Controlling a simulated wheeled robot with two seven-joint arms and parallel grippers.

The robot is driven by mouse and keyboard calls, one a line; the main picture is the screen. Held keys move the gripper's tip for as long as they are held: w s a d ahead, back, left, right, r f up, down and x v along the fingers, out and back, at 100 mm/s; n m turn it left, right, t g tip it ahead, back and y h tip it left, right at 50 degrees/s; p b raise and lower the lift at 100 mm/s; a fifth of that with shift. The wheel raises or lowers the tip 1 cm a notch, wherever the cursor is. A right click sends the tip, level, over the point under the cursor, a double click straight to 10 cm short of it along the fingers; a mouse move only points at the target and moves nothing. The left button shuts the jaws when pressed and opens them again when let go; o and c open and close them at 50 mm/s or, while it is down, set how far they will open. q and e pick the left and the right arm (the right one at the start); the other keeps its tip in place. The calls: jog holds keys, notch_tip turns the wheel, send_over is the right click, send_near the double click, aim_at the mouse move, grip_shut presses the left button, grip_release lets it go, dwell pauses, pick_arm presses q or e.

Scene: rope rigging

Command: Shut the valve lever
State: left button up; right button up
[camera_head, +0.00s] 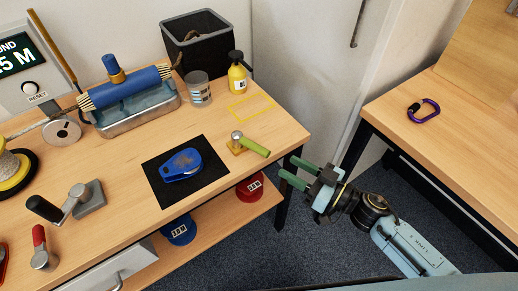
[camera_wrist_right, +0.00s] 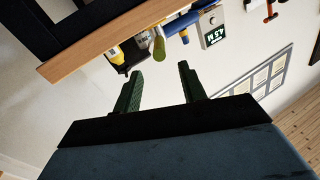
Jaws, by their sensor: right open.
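The valve lever, with a green handle (camera_head: 254,147) on a brass and silver body (camera_head: 237,139), is near the right end of the wooden workbench. The handle points to the lower right in the head view. It also shows in the right wrist view as a green handle (camera_wrist_right: 158,44), beyond my fingers. My right gripper (camera_head: 293,174) is open and empty, off the bench's right edge and apart from the handle. Its two green fingers also show in the right wrist view (camera_wrist_right: 160,76). My left gripper is out of view.
A blue device on a black mat (camera_head: 158,188) lies left of the valve. A yellow bottle (camera_head: 237,78) and grey tin (camera_head: 198,90) stand behind. A lower shelf holds a red roll (camera_head: 250,188). A second table (camera_head: 460,130) with a purple carabiner stands right.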

jog(key=b, duration=0.1)
send_near(242, 140)
jog(key=x, duration=0.3)
jog(key=f+x, duration=0.1)
jog(key=x, duration=0.1)
jog(key=shift+w+d, duration=0.15)
jog(key=shift+w, duration=0.1)
grip_shut()
